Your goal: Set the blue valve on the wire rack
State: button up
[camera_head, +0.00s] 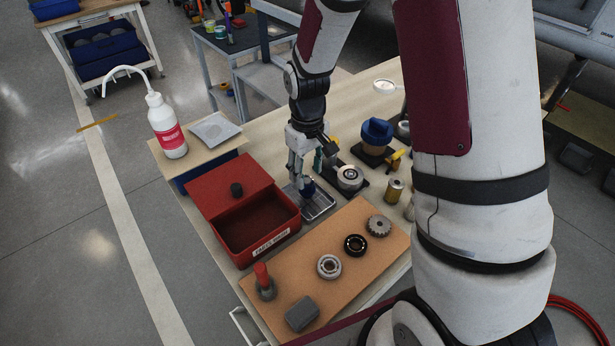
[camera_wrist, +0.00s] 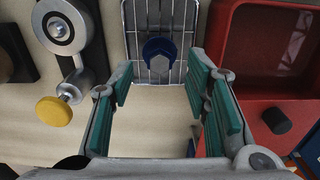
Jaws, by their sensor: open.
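The blue valve (camera_wrist: 160,50) rests on the wire rack (camera_wrist: 134,18) in the wrist view, its grey faceted part towards the near edge. In the head view the valve (camera_head: 306,189) shows as a small dark blue shape on the metal rack (camera_head: 320,206), partly hidden by my gripper (camera_head: 302,172). In the wrist view my gripper (camera_wrist: 160,84) is open, its teal pads wide apart. The valve lies just beyond the fingertips, between their lines, and neither pad touches it.
An open red bin (camera_head: 245,225) with a black-knobbed lid stands left of the rack. A tan board (camera_head: 330,285) with bearings and a gear lies in front. A round metal gauge-like part (camera_head: 349,177) and a blue-topped part (camera_head: 376,133) stand to the right.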

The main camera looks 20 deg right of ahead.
aim_at(307, 181)
jog(key=s+r+m+t, duration=0.1)
jog(key=s+r, duration=0.4)
jog(key=r, duration=0.5)
jog(key=s+r+m+t, duration=0.1)
jog(key=s+r, duration=0.4)
jog(key=r, duration=0.6)
jog(key=s+r+m+t, duration=0.1)
jog(key=s+r, duration=0.2)
jog(key=s, duration=1.3)
jog(key=shift+r+m, duration=0.2)
jog(key=shift+m, duration=0.1)
jog(key=shift+p, duration=0.3)
jog(key=shift+t, duration=0.6)
notch_tip(307, 181, up, 5)
jog(key=p, duration=0.3)
jog(key=shift+f+p, duration=0.1)
jog(key=shift+p, duration=0.2)
